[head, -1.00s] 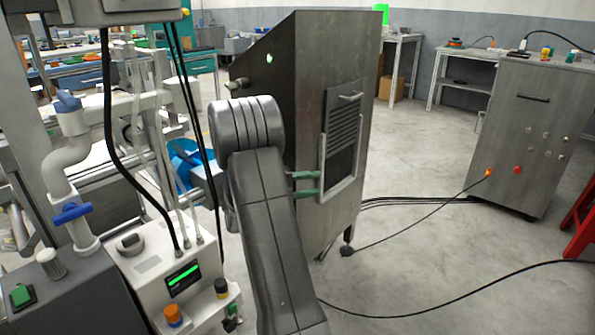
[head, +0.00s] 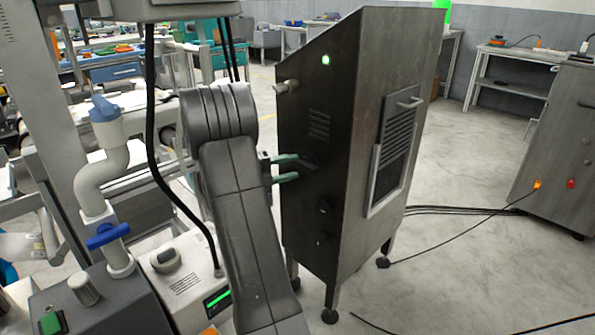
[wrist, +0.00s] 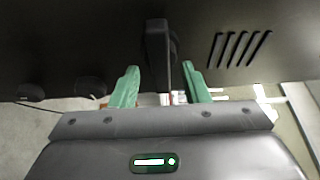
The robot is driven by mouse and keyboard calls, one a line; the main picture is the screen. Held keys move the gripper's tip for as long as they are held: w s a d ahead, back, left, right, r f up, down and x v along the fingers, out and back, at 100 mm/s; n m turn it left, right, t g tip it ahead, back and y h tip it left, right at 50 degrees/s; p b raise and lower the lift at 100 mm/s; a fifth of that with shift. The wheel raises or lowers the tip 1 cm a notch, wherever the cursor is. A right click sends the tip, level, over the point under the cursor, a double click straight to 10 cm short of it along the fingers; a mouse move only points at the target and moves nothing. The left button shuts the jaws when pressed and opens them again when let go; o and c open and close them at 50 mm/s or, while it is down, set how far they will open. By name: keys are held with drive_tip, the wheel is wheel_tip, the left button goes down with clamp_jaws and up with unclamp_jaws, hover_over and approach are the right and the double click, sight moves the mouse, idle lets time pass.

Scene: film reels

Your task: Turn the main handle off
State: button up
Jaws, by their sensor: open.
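The tall metal cabinet (head: 345,215) has a dark front face with a lit green lamp (head: 326,60) near its top. A dark handle (wrist: 156,45) sticks out of this face; in the head view it is a small dark shape (head: 310,166), hard to make out. I take it for the main handle. My gripper (head: 286,168) has green fingers pointing at the face.
Vent slots (head: 319,125) lie above the handle and dark knobs (head: 323,204) below it. A pale knob (head: 286,87) juts out higher up. A white device with a green display (head: 217,299) and pipework with a blue valve (head: 107,236) stand left. Cables cross the floor at right.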

sight(304, 164)
drive_tip(key=shift+b+x, duration=0.35)
drive_tip(key=shift+x, duration=1.05)
drive_tip(key=c, duration=0.6)
drive_tip(key=shift+c, duration=0.2)
